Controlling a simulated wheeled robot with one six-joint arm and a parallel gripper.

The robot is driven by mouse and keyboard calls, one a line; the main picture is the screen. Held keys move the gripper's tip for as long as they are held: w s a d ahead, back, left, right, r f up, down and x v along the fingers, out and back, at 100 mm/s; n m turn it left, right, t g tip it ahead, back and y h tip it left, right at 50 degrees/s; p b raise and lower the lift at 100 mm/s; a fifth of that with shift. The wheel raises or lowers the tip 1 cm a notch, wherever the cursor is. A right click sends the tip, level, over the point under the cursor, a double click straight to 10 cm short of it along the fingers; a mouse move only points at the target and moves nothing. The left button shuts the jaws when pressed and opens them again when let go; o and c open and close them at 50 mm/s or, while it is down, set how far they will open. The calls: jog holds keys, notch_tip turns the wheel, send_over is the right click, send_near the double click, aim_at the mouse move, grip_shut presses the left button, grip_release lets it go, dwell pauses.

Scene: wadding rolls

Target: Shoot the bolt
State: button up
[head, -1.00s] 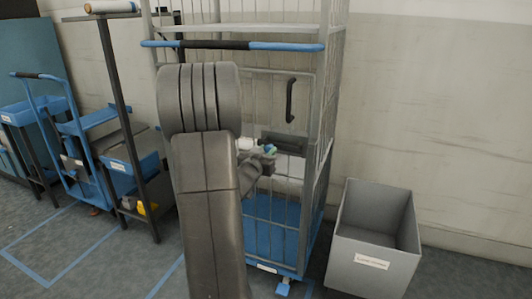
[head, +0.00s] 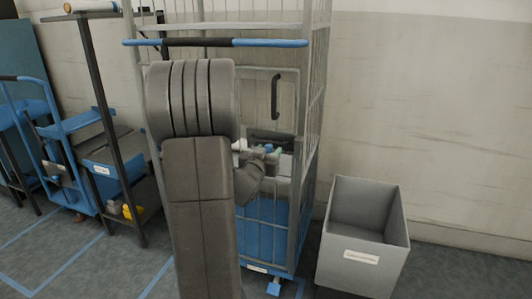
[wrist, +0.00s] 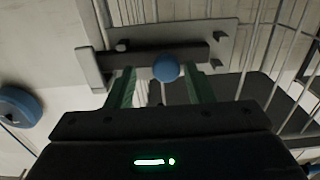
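The bolt (wrist: 140,55) is a dark bar on a pale grey plate (wrist: 228,42) in the wrist view. A blue round knob (wrist: 166,68) sticks out from it. The bar's left end meets a grey upright piece (wrist: 88,68); I cannot tell whether it enters it. Two small dark brackets (wrist: 217,48) stand at the plate's right. My gripper (wrist: 162,78) is open, its green fingers on either side of the knob with gaps. In the head view my gripper (head: 268,150) is at the cage gate, and my arm hides part of the gate.
The wire cage trolley (head: 308,110) has a blue-and-black handle bar (head: 270,43) and a dark gate handle (head: 275,97). A grey open bin (head: 355,270) stands to its right. Blue carts (head: 65,150) and a dark stand (head: 100,110) are at left.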

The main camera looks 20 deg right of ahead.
jog(key=p+v, duration=0.1)
jog(key=v, duration=1.3)
jog(key=shift+w, duration=0.2)
jog(key=w+a+x, duration=0.1)
jog(key=x, duration=1.2)
jog(key=shift+w, duration=0.25)
jog(key=shift+s+b, duration=0.15)
jog(key=shift+b, duration=0.2)
